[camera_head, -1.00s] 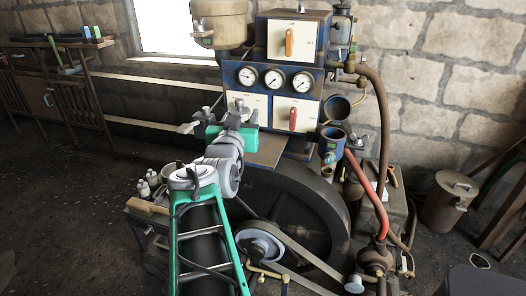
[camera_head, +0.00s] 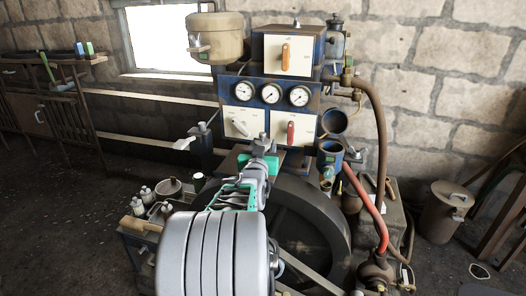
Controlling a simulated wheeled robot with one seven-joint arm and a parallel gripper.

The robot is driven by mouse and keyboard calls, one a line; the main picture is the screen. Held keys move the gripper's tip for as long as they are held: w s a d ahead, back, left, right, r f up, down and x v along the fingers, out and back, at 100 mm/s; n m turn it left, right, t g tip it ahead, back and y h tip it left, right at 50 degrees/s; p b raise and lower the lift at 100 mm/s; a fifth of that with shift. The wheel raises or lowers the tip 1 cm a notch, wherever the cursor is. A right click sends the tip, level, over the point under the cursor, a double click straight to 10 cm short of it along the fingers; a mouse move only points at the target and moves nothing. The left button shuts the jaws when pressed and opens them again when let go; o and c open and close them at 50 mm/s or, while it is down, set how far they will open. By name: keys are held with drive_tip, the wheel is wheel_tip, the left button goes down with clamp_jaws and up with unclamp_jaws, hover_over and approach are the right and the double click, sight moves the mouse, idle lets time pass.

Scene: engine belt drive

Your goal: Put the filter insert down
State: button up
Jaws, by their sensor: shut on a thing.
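My gripper (camera_head: 263,144) is out ahead in the middle of the view, in front of the lower edge of the engine's panel. It is seen from behind, and my own wrist and forearm cover much of it. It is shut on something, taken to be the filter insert. That piece is hidden behind my gripper and cannot be made out. To the right of my gripper, apart from it, is a blue filter cup (camera_head: 330,152) with an open top. A round lid (camera_head: 335,121) stands open above it.
A low bench (camera_head: 135,232) at the lower left carries small bottles (camera_head: 147,194), a tin (camera_head: 170,189) and a dark green-topped can (camera_head: 198,182). A large flywheel (camera_head: 318,218) with a belt lies below my gripper. A red hose (camera_head: 365,195) and brown pipe (camera_head: 379,130) run at right.

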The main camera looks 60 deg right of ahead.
drive_tip(key=shift+f, duration=0.25)
drive_tip(key=shift+f, duration=0.25)
drive_tip(key=o, duration=1.5)
drive_tip(key=shift+r, duration=0.1)
drive_tip(key=shift+c, duration=0.2)
drive_tip(key=shift+r+p, duration=0.3)
drive_tip(key=v, duration=1.2)
drive_tip(key=shift+f, duration=0.2)
